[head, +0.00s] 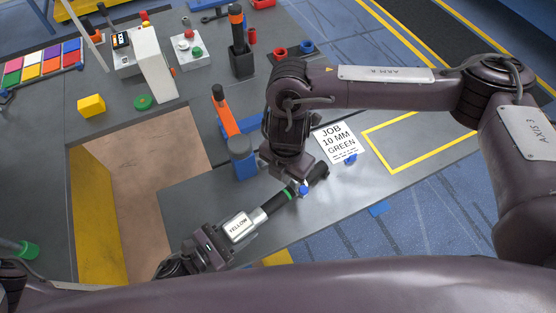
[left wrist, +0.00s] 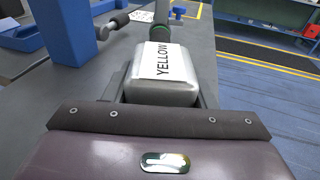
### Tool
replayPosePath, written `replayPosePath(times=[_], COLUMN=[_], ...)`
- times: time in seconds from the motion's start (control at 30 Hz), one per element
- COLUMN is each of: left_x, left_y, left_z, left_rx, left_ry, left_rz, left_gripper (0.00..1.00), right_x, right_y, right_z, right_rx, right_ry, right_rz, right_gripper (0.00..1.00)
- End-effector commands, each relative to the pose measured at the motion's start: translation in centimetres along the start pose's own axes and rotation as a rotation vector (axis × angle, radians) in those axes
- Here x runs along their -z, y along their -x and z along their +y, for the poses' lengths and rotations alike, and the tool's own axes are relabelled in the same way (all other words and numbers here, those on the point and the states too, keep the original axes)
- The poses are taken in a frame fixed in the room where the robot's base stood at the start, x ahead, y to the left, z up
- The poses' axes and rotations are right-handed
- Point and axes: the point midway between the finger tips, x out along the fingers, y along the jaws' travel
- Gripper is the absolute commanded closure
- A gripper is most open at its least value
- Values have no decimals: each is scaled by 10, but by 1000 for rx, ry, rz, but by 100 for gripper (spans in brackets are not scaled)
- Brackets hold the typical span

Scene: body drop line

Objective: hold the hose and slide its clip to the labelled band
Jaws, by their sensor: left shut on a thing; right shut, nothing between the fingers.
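The hose (head: 272,204) is a short black tube. It runs up and to the right from a silver block with a white YELLOW label (head: 238,224). My left gripper (head: 214,245) is shut on the silver block, which fills the lower middle of the left wrist view (left wrist: 162,88). My right gripper (head: 310,177) is shut and empty, close by the blue piece; I cannot tell whether they touch.
A white card (head: 338,142) reads JOB 10 MM GREEN. A blue and orange stand (head: 232,130) rises left of my right gripper. A recess with a yellow wall (head: 92,220) opens at left. A yellow-outlined area (head: 415,137) at right is clear.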

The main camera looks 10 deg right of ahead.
Motion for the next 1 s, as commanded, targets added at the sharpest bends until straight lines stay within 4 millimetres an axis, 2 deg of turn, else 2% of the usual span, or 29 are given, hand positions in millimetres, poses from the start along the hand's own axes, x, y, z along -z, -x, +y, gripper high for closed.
replayPosePath(times=[0.03,0.17,0.2,0.37,0.73,0.87,1.0], left_x=[9,9,10,7,4,4,4], left_y=[4,4,4,3,6,25,56], left_z=[-3,-3,-3,-2,-1,-1,-1], left_rx=[5,5,5,5,3,1,2], left_ry=[4,4,4,3,3,4,4], left_rz=[25,25,25,18,10,12,15], left_gripper=[84,84,47,26,24,24,24], right_x=[0,0,0,0,0,0,0], right_y=[-1,-1,-1,-1,0,0,0], right_z=[0,0,0,0,0,0,0], right_rx=[0,0,0,0,0,0,0], right_ry=[0,0,0,0,0,0,0], right_rz=[0,0,0,0,0,0,0], right_gripper=[100,100,100,100,100,100,100])
